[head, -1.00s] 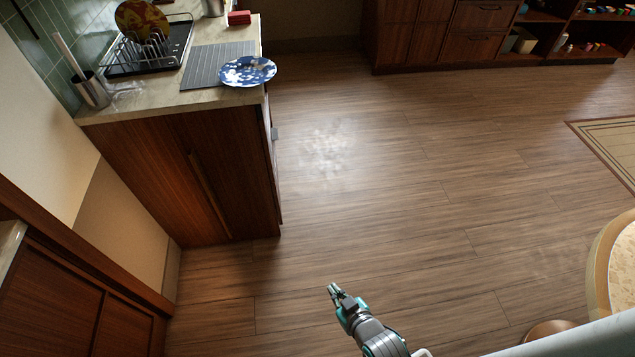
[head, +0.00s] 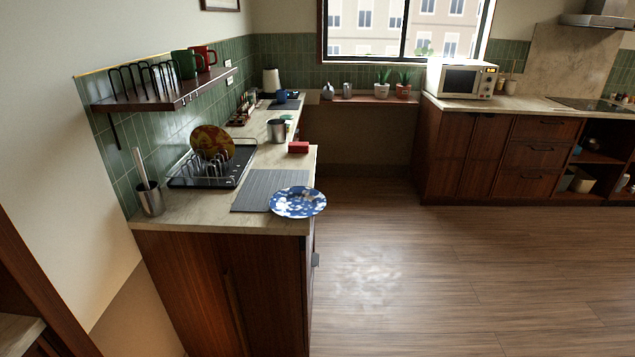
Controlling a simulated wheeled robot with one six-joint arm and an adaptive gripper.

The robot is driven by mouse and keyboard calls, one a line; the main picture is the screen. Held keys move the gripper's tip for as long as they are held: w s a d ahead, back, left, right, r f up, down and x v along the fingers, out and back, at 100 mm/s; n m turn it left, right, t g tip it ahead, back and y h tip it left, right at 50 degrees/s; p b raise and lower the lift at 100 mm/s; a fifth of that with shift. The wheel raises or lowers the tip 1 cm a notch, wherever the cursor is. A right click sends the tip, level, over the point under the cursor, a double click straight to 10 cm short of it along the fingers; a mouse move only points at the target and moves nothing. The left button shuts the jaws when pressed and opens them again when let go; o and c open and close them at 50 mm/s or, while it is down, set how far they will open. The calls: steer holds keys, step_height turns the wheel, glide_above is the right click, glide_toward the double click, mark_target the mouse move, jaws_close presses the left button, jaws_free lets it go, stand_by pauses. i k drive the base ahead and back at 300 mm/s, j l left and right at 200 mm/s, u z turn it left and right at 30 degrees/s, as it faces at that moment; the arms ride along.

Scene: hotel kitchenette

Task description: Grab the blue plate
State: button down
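The blue plate (head: 298,202) has a blue and white pattern. It lies at the right front corner of the left counter, partly on a grey ribbed mat (head: 262,190), and its right edge reaches past the counter's side edge. Nothing covers it. My gripper is not in the head view now.
On the same counter (head: 190,213) are a dish rack (head: 222,170) with a red and yellow plate (head: 212,143), a utensil cup (head: 150,200), a red block (head: 298,147) and a metal pot (head: 277,130). A shelf (head: 165,98) hangs above. The wooden floor (head: 430,270) on the right is clear.

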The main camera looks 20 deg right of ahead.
mark_target(292, 201)
steer(key=i+l, duration=1.2)
steer(key=i+l+u, duration=0.1)
steer(key=i+l, duration=0.5)
steer(key=l, duration=0.15)
steer(key=i+l, duration=0.6)
steer(key=l+u, duration=0.05)
steer(key=l, duration=0.05)
